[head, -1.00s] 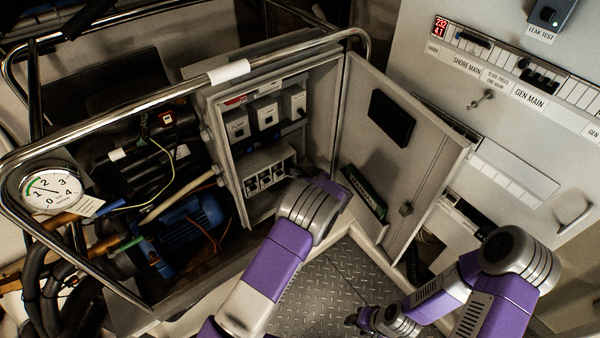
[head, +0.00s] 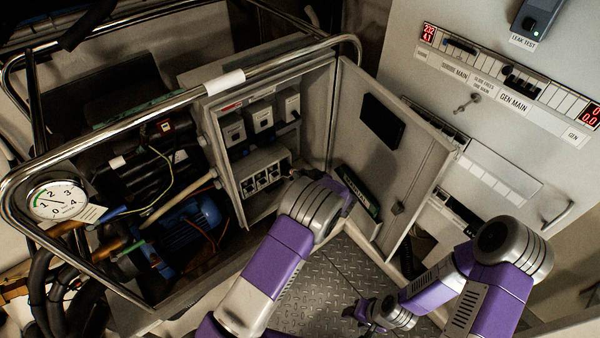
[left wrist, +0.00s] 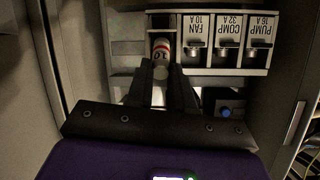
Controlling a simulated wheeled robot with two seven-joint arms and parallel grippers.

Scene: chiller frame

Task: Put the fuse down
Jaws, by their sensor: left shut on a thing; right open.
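The fuse (left wrist: 161,62), a pale cylinder with a red band and a "10" marking, is between the fingers of my left gripper (left wrist: 158,88) in the left wrist view. My left gripper is shut on it, in front of the leftmost bay of the fuse block (left wrist: 226,71). I cannot tell whether the fuse touches the block. Beside it are bays labelled FAN 10 A, COMP 32 A and PUMP 16 A, upside down. In the head view the fuse block (head: 264,178) shows low in the open cabinet, while my wrist hides the fuse. My right gripper (head: 364,312) is open over the floor.
The cabinet door (head: 400,150) stands open to the right, with a manual (head: 358,190) in its pocket. Breakers (head: 262,118) sit above the fuse block. A metal rail (head: 130,108) crosses over the machinery. A blue knob (left wrist: 225,112) is right of my left fingers.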

